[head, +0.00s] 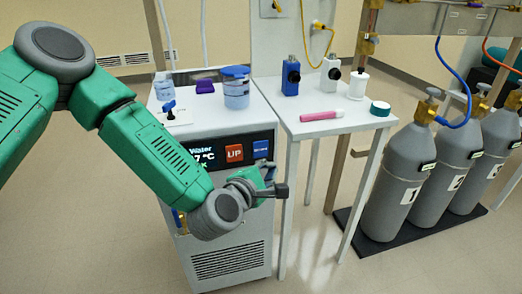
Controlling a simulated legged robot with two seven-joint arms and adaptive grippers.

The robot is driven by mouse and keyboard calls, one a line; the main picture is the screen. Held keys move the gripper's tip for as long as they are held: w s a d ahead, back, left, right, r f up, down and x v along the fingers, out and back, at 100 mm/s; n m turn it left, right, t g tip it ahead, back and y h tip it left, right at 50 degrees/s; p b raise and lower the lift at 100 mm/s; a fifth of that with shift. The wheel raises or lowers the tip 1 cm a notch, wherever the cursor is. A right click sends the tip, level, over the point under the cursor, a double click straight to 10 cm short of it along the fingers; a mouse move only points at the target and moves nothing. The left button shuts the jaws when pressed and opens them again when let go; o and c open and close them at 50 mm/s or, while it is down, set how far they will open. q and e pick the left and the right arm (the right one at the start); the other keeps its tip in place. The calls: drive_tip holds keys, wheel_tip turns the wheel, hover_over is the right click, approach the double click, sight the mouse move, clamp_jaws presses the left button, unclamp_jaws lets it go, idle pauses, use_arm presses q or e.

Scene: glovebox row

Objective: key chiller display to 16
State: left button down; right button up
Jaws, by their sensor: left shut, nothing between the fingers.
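The chiller (228,262) is a white floor cabinet with a dark front panel. Its display (205,157) reads "Water" and a value ending in "7 °C"; my left arm hides the start of the value. A green line below it is mostly hidden. To the right of the display are a red UP button (234,153) and a blue button (261,149), whose label is too small to read surely. My left gripper (280,190) is shut and empty, in front of the panel and below the blue button. Contact with the chiller is not visible. My right gripper is out of view.
Jars and a blue-handled valve (169,107) sit on the chiller top. The white table (325,124) on the right holds small bottles and a pink marker (318,116). Grey gas cylinders (398,185) stand farther right. The floor in front is clear.

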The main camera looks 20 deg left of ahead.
sight(260, 149)
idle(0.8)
use_arm(q)
drive_tip(key=shift+s+d+f+n+t+h+b, duration=0.1)
drive_tip(key=shift+s+d+n+t+h+b, duration=0.35)
drive_tip(key=shift+s+n+t, duration=0.45)
drive_tip(key=shift+s+d+f+n+t+h+b, duration=0.2)
drive_tip(key=shift+s+d+n+t, duration=0.4)
drive_tip(key=shift+n+t, duration=0.5)
drive_tip(key=shift+r, duration=0.15)
drive_tip(key=shift+w+a+b, duration=0.2)
drive_tip(key=shift+w+a, duration=0.65)
drive_tip(key=shift+w, duration=0.35)
drive_tip(key=shift+w+a+b, duration=0.2)
drive_tip(key=shift+w+a, duration=0.6)
drive_tip(key=shift+w, duration=0.45)
drive_tip(key=shift+w+a+b, duration=0.2)
drive_tip(key=shift+w+a, duration=0.65)
drive_tip(key=shift+w, duration=0.35)
drive_tip(key=shift+w+a, duration=0.1)
